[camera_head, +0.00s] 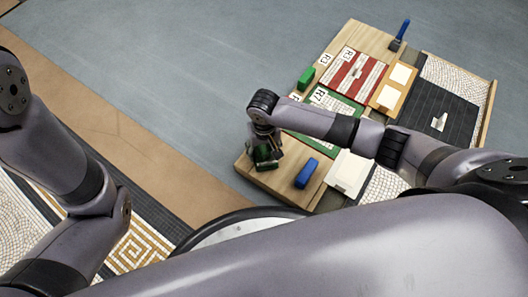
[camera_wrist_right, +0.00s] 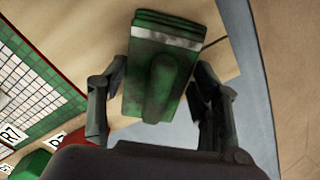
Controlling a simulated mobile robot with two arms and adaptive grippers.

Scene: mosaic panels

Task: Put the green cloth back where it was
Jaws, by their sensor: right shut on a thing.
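The green cloth (camera_wrist_right: 150,95), a dark, stained green piece with a pale strip and layered edges at its far end, sits between the fingers of my right gripper (camera_wrist_right: 160,105) in the wrist view. My right gripper is shut on it. In the head view, the right gripper (camera_head: 264,150) hangs over the near left end of the wooden board (camera_head: 246,167), and the cloth (camera_head: 263,154) shows dark green at its fingers. Whether the cloth touches the board I cannot tell. My left arm shows at the left, but its gripper is out of view.
A blue block (camera_head: 306,173) lies right of the gripper. A green block (camera_head: 306,78) lies farther back, near a red-and-white panel (camera_head: 345,75). A green-edged panel (camera_head: 335,104) is partly under my arm. A blue-handled tool (camera_head: 400,36) stands at the back. Grey floor lies left.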

